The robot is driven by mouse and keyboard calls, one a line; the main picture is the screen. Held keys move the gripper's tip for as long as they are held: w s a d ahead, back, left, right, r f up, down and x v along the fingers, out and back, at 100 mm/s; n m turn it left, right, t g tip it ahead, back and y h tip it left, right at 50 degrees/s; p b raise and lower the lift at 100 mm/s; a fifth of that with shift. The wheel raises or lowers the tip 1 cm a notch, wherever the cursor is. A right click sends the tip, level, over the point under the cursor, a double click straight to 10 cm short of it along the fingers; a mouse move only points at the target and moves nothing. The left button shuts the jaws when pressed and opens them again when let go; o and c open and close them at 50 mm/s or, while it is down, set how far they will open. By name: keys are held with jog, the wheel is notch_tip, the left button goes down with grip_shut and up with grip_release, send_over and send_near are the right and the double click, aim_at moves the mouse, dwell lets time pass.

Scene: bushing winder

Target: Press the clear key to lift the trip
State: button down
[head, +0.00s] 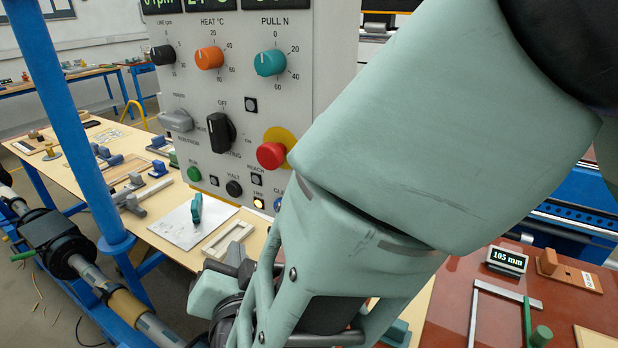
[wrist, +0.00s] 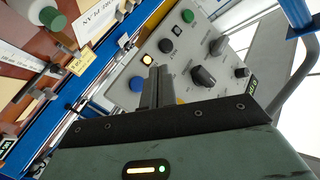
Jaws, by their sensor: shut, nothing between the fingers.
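The clear key is a blue round button (wrist: 137,84) on the grey control panel in the wrist view. In the head view only a sliver of the blue key (head: 277,204) shows beside my arm, with its label partly covered. The trip lamp (head: 258,202) glows pale yellow, and it also shows lit in the wrist view (wrist: 147,60). My gripper (wrist: 158,72) is shut and empty in front of the panel. Its fingertips appear just right of the blue key in the wrist view; whether they touch the panel cannot be told. In the head view my arm hides the fingertips.
The panel also carries a red stop button (head: 271,155) on a yellow ring, a green run button (head: 194,174), a black halt button (head: 233,188) and several knobs. A blue post (head: 70,110) stands at left. A wooden bench (head: 150,215) with tools lies below the panel.

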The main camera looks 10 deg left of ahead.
aim_at(274, 208)
jog(key=w+d, duration=0.3)
jog(key=w, duration=0.5)
jog(key=shift+d, duration=0.15)
jog(key=shift+w+d, duration=0.1)
jog(key=shift+w, duration=0.05)
dwell(1.9)
jog(key=shift+w+d, duration=0.1)
jog(key=shift+w, duration=0.15)
jog(key=shift+w+d+b, duration=0.15)
jog(key=shift+w+b, duration=0.25)
jog(key=shift+w, duration=0.05)
dwell(0.9)
jog(key=shift+s+a+b, duration=0.3)
jog(key=shift+s, duration=0.5)
